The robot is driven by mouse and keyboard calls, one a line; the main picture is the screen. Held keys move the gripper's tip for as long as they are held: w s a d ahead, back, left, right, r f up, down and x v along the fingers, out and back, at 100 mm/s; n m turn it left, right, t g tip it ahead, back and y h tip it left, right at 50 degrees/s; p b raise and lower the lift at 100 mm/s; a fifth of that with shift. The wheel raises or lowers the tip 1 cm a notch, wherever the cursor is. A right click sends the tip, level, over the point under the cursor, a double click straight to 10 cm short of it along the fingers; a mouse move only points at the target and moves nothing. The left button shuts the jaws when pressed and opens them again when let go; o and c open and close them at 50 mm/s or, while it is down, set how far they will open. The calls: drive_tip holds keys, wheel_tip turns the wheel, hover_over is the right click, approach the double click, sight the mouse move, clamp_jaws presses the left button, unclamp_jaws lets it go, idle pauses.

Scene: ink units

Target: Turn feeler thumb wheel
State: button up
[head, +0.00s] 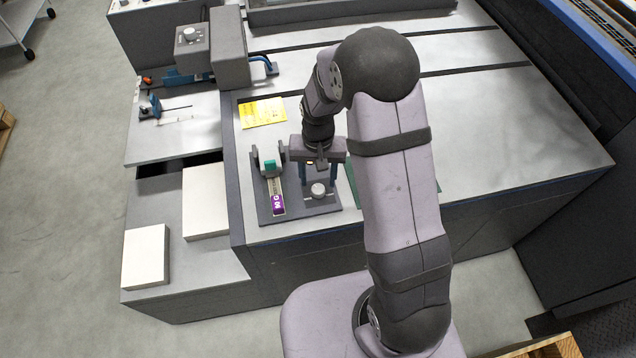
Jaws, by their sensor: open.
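My gripper (318,178) points down over a small dark fixture (264,209) on the table, its two fingers apart. A round pale knob (318,190) on this fixture sits below and between the fingers. I cannot tell whether the fingers touch it. Left of the gripper, a teal piece (269,166) stands on a bracket above a strip with a purple end (279,206). No part is clearly marked as the feeler thumb wheel. A small blue device with a thin rod (150,106) lies on the left ledge.
A yellow sheet (263,113) lies behind the fixture. A grey unit with a white knob (190,35) stands at the back left. Two white blocks (146,256) (205,200) rest on the lower left shelf. The grey tabletop (500,130) right of my arm is clear.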

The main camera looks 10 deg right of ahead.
sight(318, 188)
drive_tip(key=shift+r+b, duration=0.35)
drive_tip(key=shift+r, duration=1.4)
drive_tip(key=shift+w+f+b, duration=0.1)
drive_tip(key=shift+f+b, duration=0.25)
drive_tip(key=shift+b, duration=1.1)
drive_tip(key=shift+r+b, duration=0.1)
drive_tip(key=shift+b, duration=0.3)
drive_tip(key=shift+r, duration=0.2)
drive_tip(key=shift+f+p, duration=0.8)
drive_tip(key=shift+f, duration=2.85)
drive_tip(key=c, duration=1.1)
